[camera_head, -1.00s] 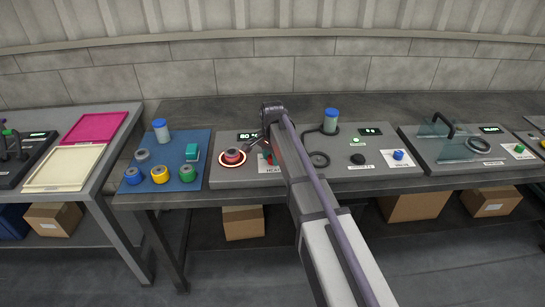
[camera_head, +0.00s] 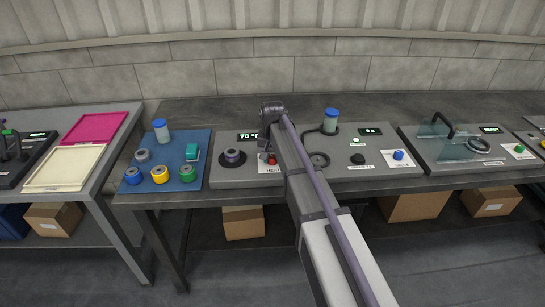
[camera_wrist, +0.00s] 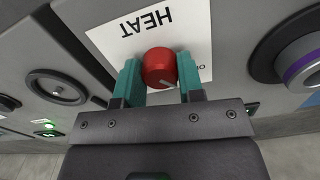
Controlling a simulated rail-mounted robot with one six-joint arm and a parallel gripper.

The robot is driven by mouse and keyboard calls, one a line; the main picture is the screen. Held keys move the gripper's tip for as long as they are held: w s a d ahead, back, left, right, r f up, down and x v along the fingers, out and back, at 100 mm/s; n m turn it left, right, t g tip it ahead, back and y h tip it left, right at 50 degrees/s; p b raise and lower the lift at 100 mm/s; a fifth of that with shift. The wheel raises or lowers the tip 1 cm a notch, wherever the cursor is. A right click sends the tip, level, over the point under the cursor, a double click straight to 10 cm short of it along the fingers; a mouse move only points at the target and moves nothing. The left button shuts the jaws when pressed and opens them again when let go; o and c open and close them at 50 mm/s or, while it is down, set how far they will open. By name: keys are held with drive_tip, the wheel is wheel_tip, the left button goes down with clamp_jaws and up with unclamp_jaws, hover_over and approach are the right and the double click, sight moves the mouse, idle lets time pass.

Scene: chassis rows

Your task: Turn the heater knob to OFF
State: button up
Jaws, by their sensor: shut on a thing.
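The red heater knob (camera_wrist: 159,68) sits on a white HEAT label (camera_wrist: 112,38), which appears upside down in the wrist view. The knob's pale pointer line points to the lower right, towards small lettering partly hidden by a finger. My gripper (camera_wrist: 159,82) has its teal fingers shut on the knob, one at each side. In the head view the knob (camera_head: 271,159) shows just under my gripper (camera_head: 268,146). The round heater plate (camera_head: 233,167) left of it is dark, with a grey piece with a purple band (camera_head: 232,155) on it. The heater display (camera_head: 249,136) reads about 70 °C.
A blue mat (camera_head: 201,178) with coloured spools and a blue-lidded jar (camera_head: 160,130) lies to the left. Another blue-lidded jar (camera_head: 331,121), a black knob (camera_head: 357,159) and a blue knob (camera_head: 398,155) are to the right. A clear cover (camera_head: 441,138) stands farther right.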

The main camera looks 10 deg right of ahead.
sight(273, 156)
drive_tip(key=shift+n, duration=2)
drive_tip(key=o, duration=0.9)
wheel_tip(273, 156, up, 11)
drive_tip(key=p, duration=1)
drive_tip(key=shift+f+p, duration=0.1)
drive_tip(key=shift+p, duration=0.3)
drive_tip(key=shift+m, duration=0.4)
drive_tip(key=s, duration=2.7)
